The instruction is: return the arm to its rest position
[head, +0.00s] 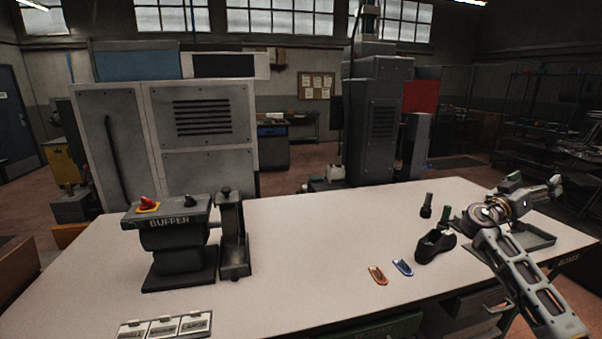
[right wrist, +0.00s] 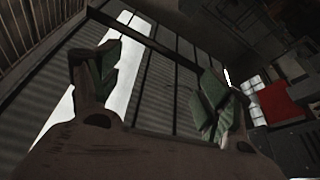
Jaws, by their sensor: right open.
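My right arm comes in from the lower right of the head view, over the right end of the table. Its right gripper (head: 533,186) is above the table, apart from the things lying there. In the right wrist view the two green-padded fingers (right wrist: 160,72) stand wide apart with nothing between them. That view looks up past them toward the ceiling and windows. My left arm and gripper are not in view.
The white table (head: 310,250) carries a buffer (head: 175,240), a dark shoe (head: 434,246), an orange piece (head: 377,275) and a blue piece (head: 402,267). A dark tray (head: 537,238) lies beneath my right arm. The table's middle is clear.

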